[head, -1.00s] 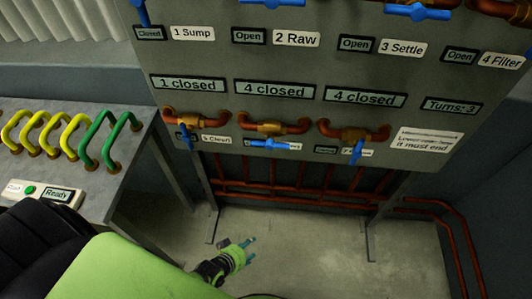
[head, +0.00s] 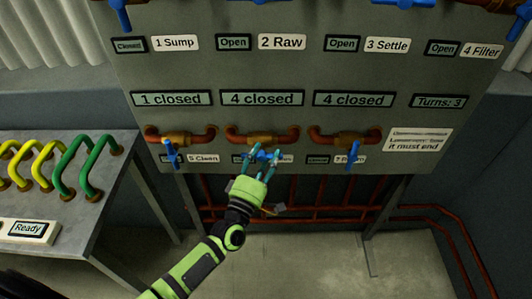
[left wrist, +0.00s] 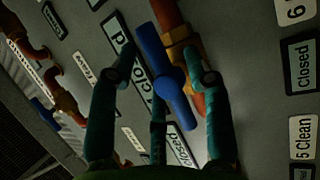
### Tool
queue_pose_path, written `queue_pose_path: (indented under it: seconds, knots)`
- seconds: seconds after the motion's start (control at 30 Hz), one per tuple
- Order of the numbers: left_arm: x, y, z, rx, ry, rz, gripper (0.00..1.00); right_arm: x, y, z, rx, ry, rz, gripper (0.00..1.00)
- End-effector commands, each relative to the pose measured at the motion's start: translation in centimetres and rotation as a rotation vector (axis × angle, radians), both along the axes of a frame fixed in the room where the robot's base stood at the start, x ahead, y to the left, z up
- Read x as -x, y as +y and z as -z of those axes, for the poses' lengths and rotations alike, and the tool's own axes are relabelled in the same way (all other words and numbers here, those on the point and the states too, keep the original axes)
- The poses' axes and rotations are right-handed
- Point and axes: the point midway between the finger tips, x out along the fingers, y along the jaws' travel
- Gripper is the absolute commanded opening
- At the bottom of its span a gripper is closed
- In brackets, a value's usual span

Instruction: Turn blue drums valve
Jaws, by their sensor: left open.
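A lower row of three valves with blue handles sits on the grey panel (head: 300,72). My left gripper (head: 262,154) is open at the middle one, its fingers pointing up at the blue handle (left wrist: 166,78). In the left wrist view this handle lies between the spread fingers on a brass valve body (head: 262,138); I cannot tell whether they touch it. The label under this valve is mostly hidden by the gripper. The lower left handle (head: 170,154) and the lower right handle (head: 353,152) hang down. My right gripper is not in view.
Signs above the lower row read "1 closed", "4 closed" and "4 closed" (head: 354,99), with "Turns: 3" (head: 439,101) at right. An upper valve row carries open and closed signs. A table with yellow and green pipes (head: 88,160) stands left. Red pipes run below the panel.

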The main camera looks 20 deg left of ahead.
Motion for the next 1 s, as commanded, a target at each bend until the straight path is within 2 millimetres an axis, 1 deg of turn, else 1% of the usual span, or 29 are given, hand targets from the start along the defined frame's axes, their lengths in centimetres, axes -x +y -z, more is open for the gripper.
queue_pose_path:
  seconds: [0.03, 0.13, 0.37, 0.4, 0.47, 0.5, 0.53, 0.83, 1.0]
  knots:
    - [-0.5, -0.1, -0.2, 0.0, 0.0, 0.0, 0.5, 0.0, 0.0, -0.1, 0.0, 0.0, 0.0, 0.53]
    - [-0.9, -0.2, -0.2, -0.001, 0.001, 0.001, 0.5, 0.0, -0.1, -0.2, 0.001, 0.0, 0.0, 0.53]
    - [-1.0, -0.2, -0.2, -0.002, 0.002, 0.001, 0.5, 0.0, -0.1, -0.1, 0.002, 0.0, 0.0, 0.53]
    - [-1.0, -0.2, -0.2, -0.002, 0.002, 0.001, 0.46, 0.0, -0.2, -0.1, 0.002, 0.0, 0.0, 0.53]
    - [-1.0, -0.2, -0.2, -0.002, 0.002, 0.001, 0.22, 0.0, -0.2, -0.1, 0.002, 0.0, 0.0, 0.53]
    - [-1.0, -0.2, -0.2, -0.001, 0.002, 0.001, 0.06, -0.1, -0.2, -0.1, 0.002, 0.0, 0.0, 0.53]
    - [-1.0, -0.2, -0.2, -0.001, 0.002, 0.001, 0.0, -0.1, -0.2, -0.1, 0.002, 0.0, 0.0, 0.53]
    - [-1.0, -0.2, -0.2, -0.01, 0.004, 0.0, 0.0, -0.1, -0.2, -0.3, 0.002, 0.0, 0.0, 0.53]
    - [-1.0, -0.1, -0.4, -0.056, 0.018, 0.0, 0.0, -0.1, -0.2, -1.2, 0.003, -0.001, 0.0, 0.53]
